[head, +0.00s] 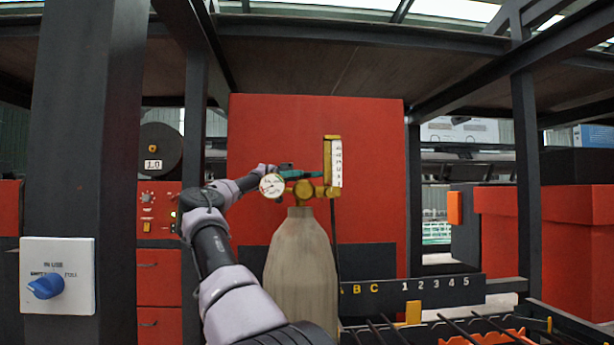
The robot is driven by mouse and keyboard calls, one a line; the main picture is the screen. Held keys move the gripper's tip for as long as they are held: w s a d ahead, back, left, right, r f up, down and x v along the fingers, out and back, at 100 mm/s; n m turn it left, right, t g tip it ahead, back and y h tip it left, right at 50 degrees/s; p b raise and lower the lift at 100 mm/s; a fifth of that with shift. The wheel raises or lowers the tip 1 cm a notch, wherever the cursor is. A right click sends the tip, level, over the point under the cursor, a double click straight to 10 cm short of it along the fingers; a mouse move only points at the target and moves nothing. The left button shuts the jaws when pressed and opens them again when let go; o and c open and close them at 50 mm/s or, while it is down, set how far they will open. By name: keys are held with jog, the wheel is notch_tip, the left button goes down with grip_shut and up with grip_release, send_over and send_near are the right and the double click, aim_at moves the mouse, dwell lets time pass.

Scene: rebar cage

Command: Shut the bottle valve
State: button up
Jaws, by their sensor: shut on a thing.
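A grey-beige gas bottle (300,262) stands upright in the middle of the head view. On its top sits brass valve gear (304,190) with a round white dial gauge (272,186) and an upright brass flow scale (332,165). My arm reaches in from below and passes left of the bottle. My gripper (288,172) is at the valve, just above and behind the gauge, and is shut on the bottle valve. The jaws are small and partly hidden, with a teal part at them, so the exact grip on the valve does not show.
A red panel (372,130) stands behind the bottle. A dark post at left carries a white box with a blue rotary switch (46,286). A numbered rack (440,290) and dark bars lie right of the bottle. Dark frame beams run overhead.

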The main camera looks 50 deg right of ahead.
jog(key=shift+a+f+m+y, duration=0.15)
jog(key=shift+m+y, duration=0.35)
jog(key=shift+y, duration=0.3)
jog(key=o, duration=1.2)
jog(key=shift+c, duration=0.2)
